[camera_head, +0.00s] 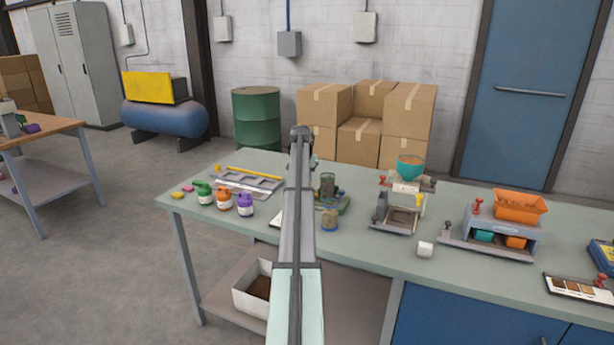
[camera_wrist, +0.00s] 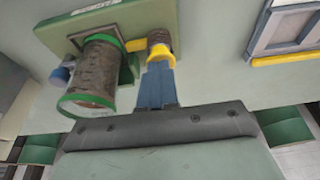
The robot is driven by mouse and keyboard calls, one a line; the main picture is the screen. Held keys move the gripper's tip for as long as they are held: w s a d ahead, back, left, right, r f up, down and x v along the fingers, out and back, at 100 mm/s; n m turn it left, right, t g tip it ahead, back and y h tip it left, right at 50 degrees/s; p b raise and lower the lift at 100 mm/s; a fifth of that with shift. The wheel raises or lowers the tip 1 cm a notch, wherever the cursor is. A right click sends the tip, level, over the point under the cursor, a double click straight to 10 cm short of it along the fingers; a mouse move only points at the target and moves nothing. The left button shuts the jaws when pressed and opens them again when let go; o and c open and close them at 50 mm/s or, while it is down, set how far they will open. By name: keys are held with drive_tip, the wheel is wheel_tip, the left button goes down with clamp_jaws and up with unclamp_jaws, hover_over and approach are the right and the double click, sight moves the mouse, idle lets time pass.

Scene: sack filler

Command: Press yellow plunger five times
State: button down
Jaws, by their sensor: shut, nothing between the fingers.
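My gripper (camera_wrist: 158,68) is shut and empty in the wrist view, its blue fingers side by side. A yellow part (camera_wrist: 161,56), which looks like the plunger, rings a small brown-filled cylinder right at the fingertips. I cannot tell whether they touch or whether it is pressed down. A larger clear cylinder (camera_wrist: 95,75) with green rims and brown filling stands beside it on a green base (camera_wrist: 128,68). In the head view this device (camera_head: 328,185) is just right of my arm, which hides part of it and my gripper.
On the bench (camera_head: 370,258), a white machine with a teal hopper (camera_head: 410,166) and a grey one with an orange hopper (camera_head: 520,206) stand to the right. Several small bottles (camera_head: 224,198) and a grey tray (camera_head: 245,182) are on the left. A small jar (camera_head: 330,219) stands near the device.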

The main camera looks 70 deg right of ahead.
drive_tip(key=shift+s+a+f, duration=0.1)
drive_tip(key=shift+a+f, duration=0.05)
drive_tip(key=shift+f, duration=1.15)
drive_tip(key=d+v, duration=0.1)
drive_tip(key=v, duration=1.4)
drive_tip(key=shift+d+r, duration=0.25)
drive_tip(key=shift+d, duration=0.15)
idle(1.3)
